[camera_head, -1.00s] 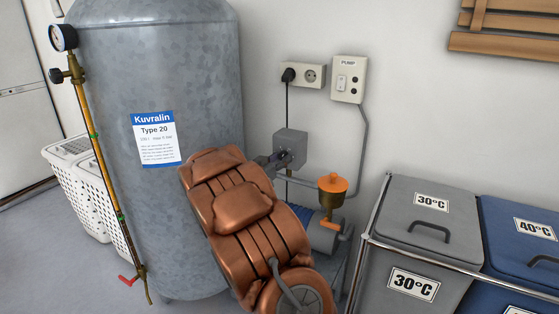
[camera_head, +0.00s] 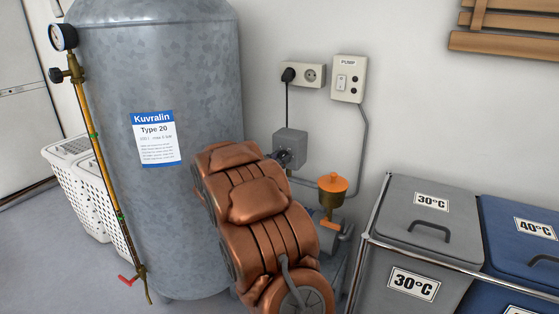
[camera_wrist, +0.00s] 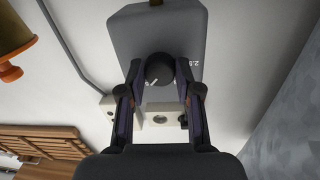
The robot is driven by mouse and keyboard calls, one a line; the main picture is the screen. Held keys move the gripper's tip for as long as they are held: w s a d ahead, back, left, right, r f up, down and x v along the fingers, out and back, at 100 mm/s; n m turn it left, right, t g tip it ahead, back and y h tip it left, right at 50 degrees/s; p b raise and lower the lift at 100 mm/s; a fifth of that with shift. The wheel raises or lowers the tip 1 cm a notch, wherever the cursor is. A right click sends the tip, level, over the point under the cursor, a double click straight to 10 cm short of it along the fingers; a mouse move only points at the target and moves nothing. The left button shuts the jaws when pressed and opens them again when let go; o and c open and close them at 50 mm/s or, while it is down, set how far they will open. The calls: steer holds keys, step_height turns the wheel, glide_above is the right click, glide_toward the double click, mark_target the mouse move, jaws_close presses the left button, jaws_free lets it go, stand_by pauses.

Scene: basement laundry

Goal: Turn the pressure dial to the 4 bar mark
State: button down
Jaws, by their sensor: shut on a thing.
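The pressure dial is a dark round knob (camera_wrist: 159,68) with a white pointer line, on the face of a grey box (camera_wrist: 155,28) in the wrist view. The pointer line is at the knob's lower left in that view. A printed scale number shows at the right edge of the box face; the 4 bar mark cannot be made out. My gripper (camera_wrist: 160,78) is shut on the knob, one finger on each side. In the head view the grey box (camera_head: 290,143) shows on the wall side, and my copper-coloured arm hides most of the gripper.
The large grey tank (camera_head: 190,60) stands close to the left of my arm. A socket (camera_head: 302,75) and pump switch (camera_head: 348,80) are above. Laundry bins (camera_head: 430,215) stand at the right.

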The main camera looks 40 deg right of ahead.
steer(key=m+b, duration=0.1)
steer(key=m, duration=0.3)
steer(key=shift+f+m, duration=0.1)
steer(key=shift+m, duration=0.2)
steer(key=shift+m+t+y+b, duration=0.3)
steer(key=shift+m+b, duration=0.9)
steer(key=shift+m, duration=1)
steer(key=c, duration=0.8)
jaws_free()
steer(key=shift+a+r, duration=0.1)
steer(key=shift+r, duration=0.1)
steer(key=v, duration=1.1)
steer(key=shift+s+a, duration=0.1)
steer(key=shift+a, duration=0.3)
